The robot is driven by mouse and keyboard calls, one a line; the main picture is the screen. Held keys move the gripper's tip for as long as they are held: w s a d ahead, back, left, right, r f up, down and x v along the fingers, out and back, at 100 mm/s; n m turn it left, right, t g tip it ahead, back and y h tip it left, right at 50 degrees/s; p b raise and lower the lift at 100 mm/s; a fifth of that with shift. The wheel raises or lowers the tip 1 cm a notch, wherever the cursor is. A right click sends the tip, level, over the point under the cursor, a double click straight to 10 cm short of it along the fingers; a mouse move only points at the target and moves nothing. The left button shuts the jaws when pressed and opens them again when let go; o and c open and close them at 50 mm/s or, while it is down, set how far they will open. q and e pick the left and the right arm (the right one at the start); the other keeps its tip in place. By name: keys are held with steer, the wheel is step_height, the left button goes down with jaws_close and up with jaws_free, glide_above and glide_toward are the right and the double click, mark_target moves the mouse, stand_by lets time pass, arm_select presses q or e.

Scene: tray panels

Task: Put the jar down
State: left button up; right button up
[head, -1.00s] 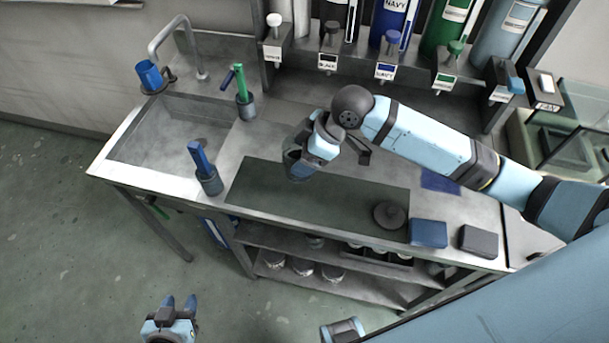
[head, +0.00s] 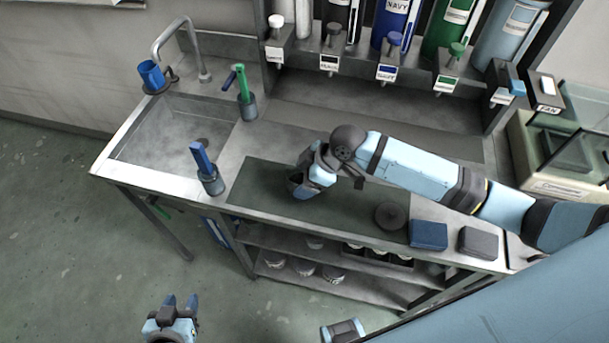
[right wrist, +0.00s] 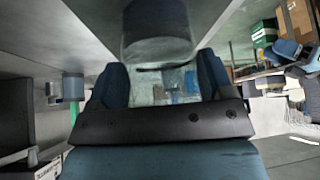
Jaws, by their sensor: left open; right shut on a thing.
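My right gripper (head: 301,183) is low over the dark mat (head: 252,186) on the bench, shut on the jar. In the right wrist view the jar (right wrist: 158,42) is a grey cylinder at the top, between the two blue fingers. In the head view the fingers mostly hide it. I cannot tell whether its base touches the mat. My left gripper (head: 180,302) is open and empty, over the floor in front of the bench.
A dark round disc (head: 390,216) lies at the mat's right end. A blue block (head: 428,235) and a grey block (head: 478,242) lie right of it. A holder (head: 211,181) with a blue handle stands at the mat's left. The sink (head: 150,140) is further left.

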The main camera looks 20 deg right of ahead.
steer(key=o, duration=1.3)
steer(key=shift+f, duration=0.15)
steer(key=shift+r, duration=0.25)
steer(key=v, duration=1.2)
steer(key=shift+b, duration=0.3)
steer(key=shift+f, duration=0.1)
